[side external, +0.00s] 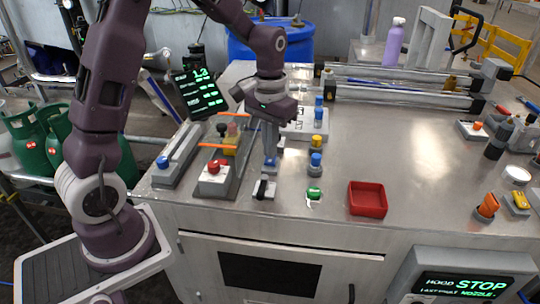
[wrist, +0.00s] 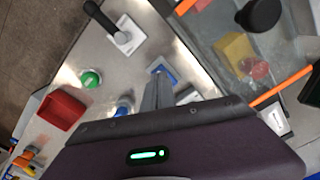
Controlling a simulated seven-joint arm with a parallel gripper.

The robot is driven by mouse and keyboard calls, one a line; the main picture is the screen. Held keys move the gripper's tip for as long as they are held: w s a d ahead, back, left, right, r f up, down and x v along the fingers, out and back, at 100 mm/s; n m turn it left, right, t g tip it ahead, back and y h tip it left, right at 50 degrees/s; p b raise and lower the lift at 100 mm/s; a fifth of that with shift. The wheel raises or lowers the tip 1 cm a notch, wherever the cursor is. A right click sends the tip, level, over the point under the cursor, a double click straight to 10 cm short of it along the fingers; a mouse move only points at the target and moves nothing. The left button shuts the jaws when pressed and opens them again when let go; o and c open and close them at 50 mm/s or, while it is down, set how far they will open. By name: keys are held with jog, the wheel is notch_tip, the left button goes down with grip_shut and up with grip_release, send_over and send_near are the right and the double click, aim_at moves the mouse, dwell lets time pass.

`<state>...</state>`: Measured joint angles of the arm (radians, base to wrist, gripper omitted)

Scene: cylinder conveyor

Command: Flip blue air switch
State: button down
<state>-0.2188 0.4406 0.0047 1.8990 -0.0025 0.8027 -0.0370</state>
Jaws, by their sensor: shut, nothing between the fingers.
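A small blue piece on a light base, which looks like the blue air switch (wrist: 162,68), sits at the tips of my gripper (wrist: 157,82) in the wrist view. In the side view the blue piece (side external: 269,163) shows at the lower end of my gripper (side external: 270,155). My gripper points down with its fingers shut and nothing between them. The fingers partly hide the blue piece, so I cannot tell whether they touch it or which way it is set. A black lever switch on a white base (side external: 264,188) stands in front of it; it also shows in the wrist view (wrist: 122,37).
A green button (side external: 314,193) and a red tray (side external: 367,198) lie to the right. Blue-topped knobs (side external: 316,162) stand close right of my gripper. A box with a red button (side external: 213,178) and a rail with orange bars (side external: 222,146) are on the left. The table's middle right is clear.

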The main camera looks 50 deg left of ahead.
aim_at(270, 160)
jog(key=shift+r, duration=2.8)
jog(key=s+d+r+m+t, duration=0.1)
jog(key=s+d+r+t, duration=0.1)
jog(key=s+d+r, duration=0.4)
jog(key=s+d+r+m+t, duration=0.1)
jog(key=s+d+m+t, duration=0.1)
jog(key=s, duration=1.3)
jog(key=shift+s+r+t, duration=0.3)
jog(key=shift+s+t, duration=0.05)
jog(key=shift+t, duration=0.45)
